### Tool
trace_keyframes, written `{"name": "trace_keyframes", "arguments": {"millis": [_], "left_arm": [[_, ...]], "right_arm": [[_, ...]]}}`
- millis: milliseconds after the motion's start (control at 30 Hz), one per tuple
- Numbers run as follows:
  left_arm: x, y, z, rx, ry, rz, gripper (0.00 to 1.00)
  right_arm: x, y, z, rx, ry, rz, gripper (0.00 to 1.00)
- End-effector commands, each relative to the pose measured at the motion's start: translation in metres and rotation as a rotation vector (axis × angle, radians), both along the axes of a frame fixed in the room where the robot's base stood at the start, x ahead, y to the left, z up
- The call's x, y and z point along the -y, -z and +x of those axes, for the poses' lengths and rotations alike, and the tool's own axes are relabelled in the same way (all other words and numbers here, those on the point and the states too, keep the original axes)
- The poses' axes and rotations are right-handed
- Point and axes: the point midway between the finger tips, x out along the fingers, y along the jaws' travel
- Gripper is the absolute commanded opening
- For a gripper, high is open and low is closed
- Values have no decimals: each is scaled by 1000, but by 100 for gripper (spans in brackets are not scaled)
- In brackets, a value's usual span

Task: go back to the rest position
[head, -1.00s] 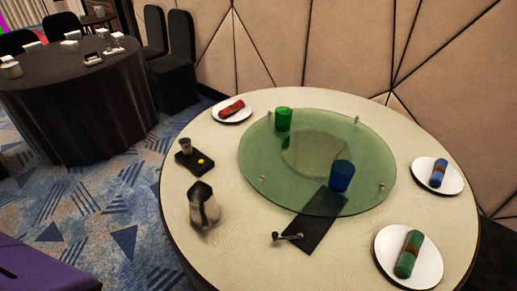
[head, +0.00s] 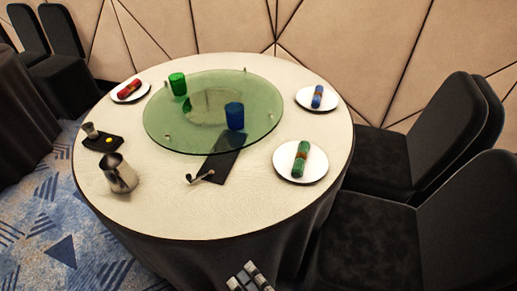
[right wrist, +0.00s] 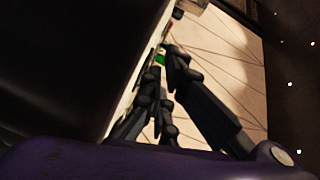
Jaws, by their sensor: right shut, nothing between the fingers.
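My right gripper (head: 250,271) shows at the bottom edge of the head view, in front of the round table's near side, below the tabletop (head: 190,215) in the picture. It looks shut and empty. In the right wrist view its dark fingers (right wrist: 170,60) come together, with a dark surface close at the left and the pale wall panels behind. My left gripper is in neither view.
The table holds a green glass turntable (head: 160,125) with a green cup (head: 178,84) and a blue cup (head: 235,117), a metal jug (head: 119,175) and plates with rolled napkins. Black chairs (head: 415,155) stand close at the right. Patterned carpet (head: 35,225) is open at the lower left.

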Motion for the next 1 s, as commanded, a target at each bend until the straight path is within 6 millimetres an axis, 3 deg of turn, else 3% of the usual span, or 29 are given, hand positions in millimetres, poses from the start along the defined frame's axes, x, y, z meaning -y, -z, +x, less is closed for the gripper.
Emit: {"name": "trace_keyframes", "arguments": {"millis": [167, 267, 400, 533, 600, 700, 1000], "left_arm": [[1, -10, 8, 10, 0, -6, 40], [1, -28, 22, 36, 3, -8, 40], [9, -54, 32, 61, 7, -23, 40], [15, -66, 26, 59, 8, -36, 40], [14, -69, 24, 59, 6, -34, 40], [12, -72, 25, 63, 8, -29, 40], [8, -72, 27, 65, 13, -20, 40]], "right_arm": [[32, 29, 10, 130, -30, -489, 0], [77, 47, 3, 146, -52, -829, 0], [161, 65, -35, 47, -102, -1216, 0], [211, 68, -72, -79, -80, -1316, 0], [223, 66, -86, -119, -54, -1319, 0], [225, 67, -98, -145, -49, -1312, 0], [225, 71, -103, -153, -55, -1311, 0]]}}
